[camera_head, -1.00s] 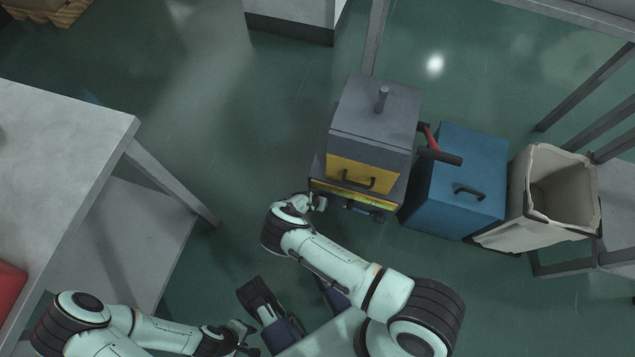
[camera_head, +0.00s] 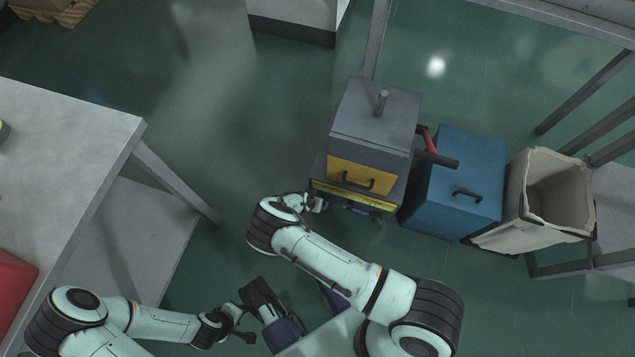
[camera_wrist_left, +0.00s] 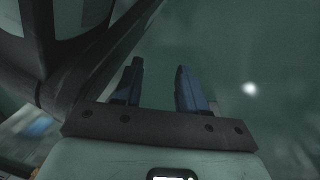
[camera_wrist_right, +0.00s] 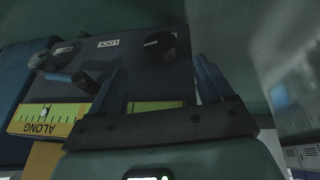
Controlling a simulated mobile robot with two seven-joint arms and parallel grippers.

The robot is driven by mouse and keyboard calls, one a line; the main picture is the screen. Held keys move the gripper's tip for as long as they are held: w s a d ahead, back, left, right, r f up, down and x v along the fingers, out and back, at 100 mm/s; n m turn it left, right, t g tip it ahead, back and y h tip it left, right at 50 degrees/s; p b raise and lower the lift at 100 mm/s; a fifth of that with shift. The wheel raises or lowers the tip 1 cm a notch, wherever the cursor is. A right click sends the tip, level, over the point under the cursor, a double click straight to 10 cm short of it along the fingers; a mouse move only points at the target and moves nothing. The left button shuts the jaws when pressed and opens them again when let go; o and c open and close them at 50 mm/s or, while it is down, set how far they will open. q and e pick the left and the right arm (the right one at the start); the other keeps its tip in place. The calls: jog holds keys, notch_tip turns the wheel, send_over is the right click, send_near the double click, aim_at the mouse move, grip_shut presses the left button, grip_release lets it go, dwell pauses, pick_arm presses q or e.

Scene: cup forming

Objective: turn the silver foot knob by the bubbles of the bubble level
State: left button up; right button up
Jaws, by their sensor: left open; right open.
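The grey machine (camera_head: 372,118) has a yellow strip, the bubble level (camera_head: 352,194), along its lower front edge. In the right wrist view the bubble level (camera_wrist_right: 75,113) reads "ALONG" and has tick marks; I cannot read its bubbles clearly. I cannot tell a silver foot knob apart for certain. My right gripper (camera_wrist_right: 165,85) is open and empty close to this panel; it also shows in the head view (camera_head: 316,203). My left gripper (camera_wrist_left: 158,88) is open and empty, away from the machine.
A blue box (camera_head: 455,185) with a black handle and an open beige bin (camera_head: 548,200) stand right of the machine. A red-and-black handle (camera_head: 432,150) sits between machine and blue box. A grey table (camera_head: 70,150) is at left. Green floor lies free between table and machine.

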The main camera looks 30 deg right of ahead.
pick_arm(q)
jog(key=shift+t, duration=0.7)
jog(key=w+r, duration=0.1)
jog(key=w+r+p, duration=0.1)
jog(key=w+r, duration=0.1)
jog(key=shift+w+d, duration=0.25)
jog(key=shift+w, duration=0.1)
pick_arm(e)
jog(key=v, duration=0.6)
